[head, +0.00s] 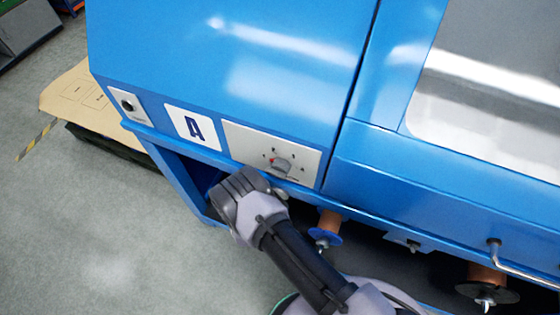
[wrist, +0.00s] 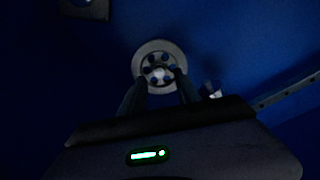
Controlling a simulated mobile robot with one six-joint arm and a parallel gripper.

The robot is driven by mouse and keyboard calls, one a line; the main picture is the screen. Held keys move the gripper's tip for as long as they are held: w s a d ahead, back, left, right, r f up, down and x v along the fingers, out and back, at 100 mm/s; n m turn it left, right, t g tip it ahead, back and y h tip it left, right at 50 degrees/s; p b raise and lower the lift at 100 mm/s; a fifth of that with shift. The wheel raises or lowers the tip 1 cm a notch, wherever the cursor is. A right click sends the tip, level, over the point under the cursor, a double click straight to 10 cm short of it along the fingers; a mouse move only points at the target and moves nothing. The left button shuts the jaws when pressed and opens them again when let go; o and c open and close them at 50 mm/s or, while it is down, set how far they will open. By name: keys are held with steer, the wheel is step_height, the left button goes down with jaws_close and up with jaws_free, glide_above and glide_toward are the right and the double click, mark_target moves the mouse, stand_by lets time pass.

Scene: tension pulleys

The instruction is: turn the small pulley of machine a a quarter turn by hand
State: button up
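Machine A (head: 230,70) is a blue cabinet with an "A" plate (head: 193,128) on its front. In the wrist view a pale round pulley (wrist: 143,52) with several holes around its hub stands in a dark blue space. I cannot tell for certain that it is the small pulley. My gripper (wrist: 162,74) points at the pulley's face, its two fingers apart with a gap between them. The fingertips overlap the lower half of the pulley; contact cannot be told. In the head view my wrist is under the cabinet's front edge, and the fingers and pulley are hidden.
A dial panel (head: 273,150) is just above my wrist. Below the edge at right are a blue-flanged spool (head: 325,237) and a dark spool (head: 487,290). A grey bracket (wrist: 84,9) and a slotted rail (wrist: 288,91) show in the wrist view.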

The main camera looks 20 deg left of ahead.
steer(key=shift+w+d, duration=0.1)
steer(key=shift+w, duration=1)
jaws_close()
steer(key=shift+m, duration=0.3)
steer(key=shift+d+m+p, duration=0.15)
steer(key=shift+m+p, duration=0.95)
steer(key=shift+m, duration=4.9)
steer(key=shift+d+m+p, duration=0.1)
steer(key=shift+m+p, duration=0.95)
steer(key=shift+m, duration=4.95)
